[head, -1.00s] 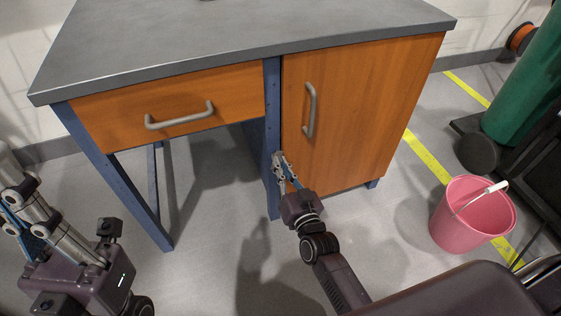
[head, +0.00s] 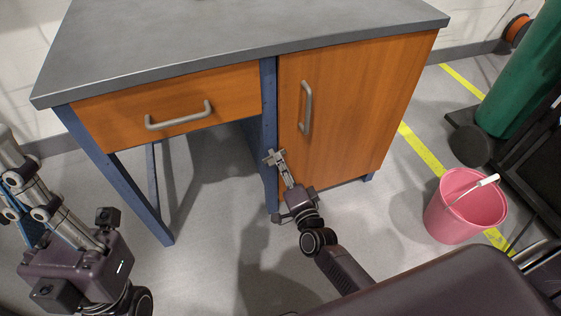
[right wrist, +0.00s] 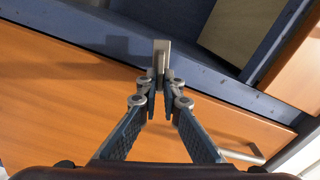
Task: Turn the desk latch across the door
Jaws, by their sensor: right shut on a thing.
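The grey metal latch (head: 274,157) is at the blue post beside the orange door (head: 350,110), below the door handle's height. My right gripper (head: 283,165) reaches up to it from below and is shut on it. In the right wrist view, the latch (right wrist: 161,52) stands out between the closed fingertips (right wrist: 160,85), seen against the blue post. The fingertips hide part of it, so I cannot tell how far it lies over the door. The door looks shut. My left gripper (head: 12,190) is at the left edge, away from the desk; its fingertips are not clear.
The door has a grey handle (head: 306,108), and a drawer (head: 170,105) is left of the post (head: 269,120). A pink bucket (head: 462,212) stands on the floor at right, near a green cylinder (head: 515,85). Floor below the drawer is open.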

